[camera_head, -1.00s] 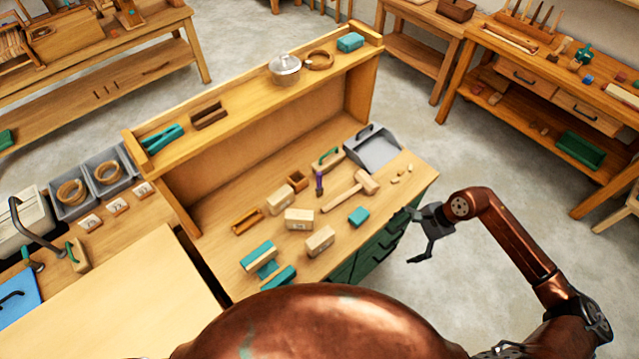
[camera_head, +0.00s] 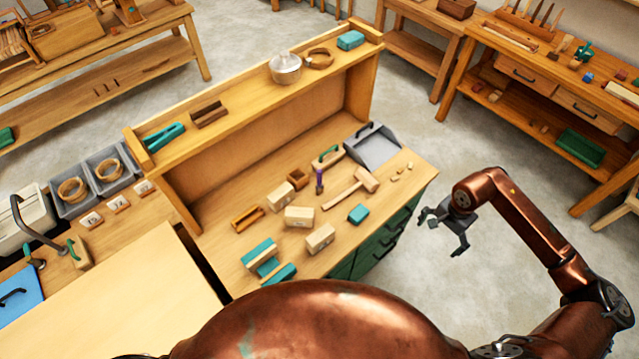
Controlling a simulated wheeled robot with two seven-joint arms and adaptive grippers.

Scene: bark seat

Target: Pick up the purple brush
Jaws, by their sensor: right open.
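The purple brush (camera_head: 319,181) is a small slim thing with a purple part, standing out on the wooden workbench top (camera_head: 290,220) between the wooden mallet and a small open wooden box. My right gripper (camera_head: 442,236) is open and empty. It is off the right edge of the bench, in front of the green drawers, to the right of and apart from the brush. My left gripper is not in view.
Close to the brush are a wooden mallet (camera_head: 352,187), a green-handled block (camera_head: 328,157) and a small wooden box (camera_head: 298,178). A grey dustpan (camera_head: 373,148) and several blocks share the bench. A raised shelf (camera_head: 250,92) stands behind.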

